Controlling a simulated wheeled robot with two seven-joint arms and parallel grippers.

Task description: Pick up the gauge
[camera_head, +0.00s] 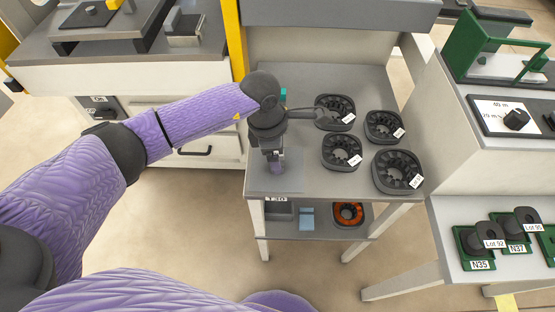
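My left arm comes in from the left and its gripper (275,163) points down over the front left corner of the grey table (300,178). A grey pad (258,182) lies beneath it. A small purple-grey shape shows at the fingertips; I cannot tell whether it is the gauge. A small teal thing (284,93) shows behind my wrist, partly hidden. I cannot identify the gauge with certainty. The fingers are too small to tell open from shut. My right gripper is not in view.
Several black ring-shaped coils with white tags, one of them the front right coil (397,171), stand right of the gripper. A lower shelf holds an orange coil (348,214) and a blue block (307,218). A yellow post (234,45) rises behind my arm. Green-based parts (472,247) sit at right.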

